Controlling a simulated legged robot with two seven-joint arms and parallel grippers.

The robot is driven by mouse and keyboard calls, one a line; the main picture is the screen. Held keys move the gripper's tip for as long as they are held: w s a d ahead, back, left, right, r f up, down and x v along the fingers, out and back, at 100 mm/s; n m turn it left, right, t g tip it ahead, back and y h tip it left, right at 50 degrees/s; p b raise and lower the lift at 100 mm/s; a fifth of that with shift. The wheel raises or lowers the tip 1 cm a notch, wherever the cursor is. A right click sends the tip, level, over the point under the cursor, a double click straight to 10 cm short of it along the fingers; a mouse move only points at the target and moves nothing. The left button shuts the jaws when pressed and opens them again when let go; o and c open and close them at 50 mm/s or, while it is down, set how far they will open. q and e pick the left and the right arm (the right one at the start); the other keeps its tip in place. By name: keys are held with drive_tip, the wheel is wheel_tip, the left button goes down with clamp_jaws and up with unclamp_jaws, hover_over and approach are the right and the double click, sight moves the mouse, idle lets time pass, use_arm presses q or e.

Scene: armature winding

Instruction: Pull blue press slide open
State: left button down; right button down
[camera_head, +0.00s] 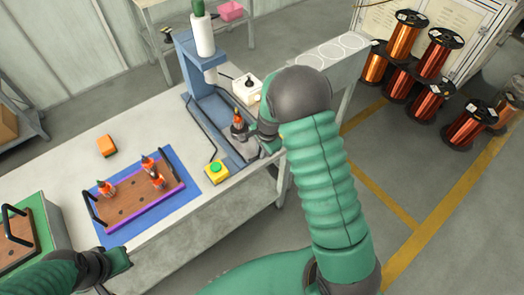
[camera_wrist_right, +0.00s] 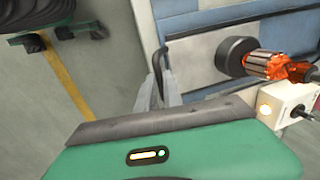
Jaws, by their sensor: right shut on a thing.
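The blue press (camera_head: 190,68) stands at the back right of the table. Its slide (camera_wrist_right: 203,72) is a pale plate carrying a black holder (camera_wrist_right: 236,57), with an orange copper armature (camera_wrist_right: 268,64) in it. The armature also shows in the head view (camera_head: 239,119), in front of the press column. My right gripper (camera_wrist_right: 159,92) is shut on the black slide handle (camera_wrist_right: 165,60) at the slide's near end; my forearm hides most of this in the head view. My left gripper (camera_head: 118,262) is low at the left, near the table's front edge; its fingers are not clear.
A green button on a yellow box (camera_head: 216,171) sits beside the press. A brown tray (camera_head: 135,196) with several armatures lies on a blue mat. An orange block (camera_head: 106,145) is behind it. A white box (camera_head: 247,87) stands right of the press. Copper spools (camera_head: 432,52) are on the floor.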

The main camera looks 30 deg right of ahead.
drive_tip(key=shift+d, duration=0.15)
drive_tip(key=c, duration=1.5)
unclamp_jaws()
drive_tip(key=s+r, duration=0.1)
drive_tip(key=r, duration=0.4)
drive_tip(key=s+r, duration=0.1)
drive_tip(key=r, duration=0.5)
drive_tip(key=s+r+p, duration=0.1)
drive_tip(key=r, duration=0.4)
drive_tip(key=shift+d+r, duration=0.15)
drive_tip(key=shift+r, duration=0.1)
drive_tip(key=s+a+f+n, duration=0.1)
drive_tip(key=s+a+n, duration=0.3)
drive_tip(key=n, duration=0.1)
drive_tip(key=s+a+f+n, duration=0.1)
drive_tip(key=s+a+n, duration=0.3)
drive_tip(key=n, duration=0.2)
drive_tip(key=s+a+f+n, duration=0.2)
drive_tip(key=s+a+n, duration=0.2)
drive_tip(key=s+n, duration=0.1)
drive_tip(key=shift+s+f+n, duration=0.1)
drive_tip(key=shift+n, duration=0.4)
